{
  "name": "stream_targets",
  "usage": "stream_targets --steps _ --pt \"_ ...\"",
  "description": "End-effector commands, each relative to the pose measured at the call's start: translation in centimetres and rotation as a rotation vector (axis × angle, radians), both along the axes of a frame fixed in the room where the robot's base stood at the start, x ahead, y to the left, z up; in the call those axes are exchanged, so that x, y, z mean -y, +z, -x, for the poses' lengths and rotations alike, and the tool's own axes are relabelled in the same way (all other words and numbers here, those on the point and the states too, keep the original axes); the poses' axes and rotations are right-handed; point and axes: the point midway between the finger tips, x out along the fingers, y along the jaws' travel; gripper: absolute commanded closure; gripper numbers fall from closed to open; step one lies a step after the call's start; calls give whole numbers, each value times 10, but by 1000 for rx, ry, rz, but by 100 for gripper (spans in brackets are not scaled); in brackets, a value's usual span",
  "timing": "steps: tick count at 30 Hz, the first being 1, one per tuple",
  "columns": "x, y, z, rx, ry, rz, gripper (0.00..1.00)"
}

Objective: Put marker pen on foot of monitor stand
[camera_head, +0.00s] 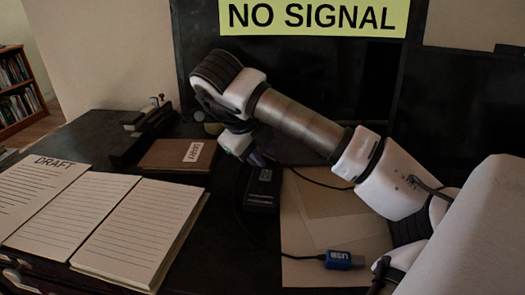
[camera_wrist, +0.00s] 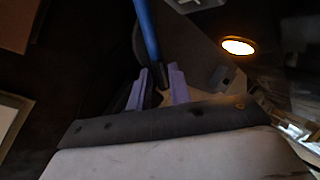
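The marker pen (camera_wrist: 149,35) shows in the wrist view as a long blue stick with a dark end, running up to the top edge. My gripper (camera_wrist: 159,70) has two purple fingers, apart, with gaps on both sides of the pen's dark end; I cannot tell whether they touch it. In the head view my gripper (camera_head: 262,158) points down at the desk below the monitor; the pen is not visible there. The monitor (camera_head: 300,80) is black, with a yellow NO SIGNAL label. Its stand foot is too dark and covered by my arm to make out.
A black box (camera_head: 263,190) with a cable, tan folders (camera_head: 335,240) and a blue USB plug (camera_head: 340,260) lie near my gripper. Left are a brown diary (camera_head: 178,155), lined paper stacks (camera_head: 140,225) and a dark hole punch (camera_head: 140,135). A glowing disc (camera_wrist: 238,46) is beside the pen.

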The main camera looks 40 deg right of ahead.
Motion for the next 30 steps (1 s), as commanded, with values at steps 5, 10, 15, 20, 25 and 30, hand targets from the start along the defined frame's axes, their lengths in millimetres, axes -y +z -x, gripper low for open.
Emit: stream_targets --steps 5,10,15,20,25,30 --pt "-8 21 0 0 2 4 80" --pt "-25 56 2 1 3 5 80" --pt "-42 86 5 1 1 4 80" --pt "-53 103 6 1 1 2 80" --pt "-57 108 7 0 0 1 80" --pt "-58 108 7 1 0 1 80"
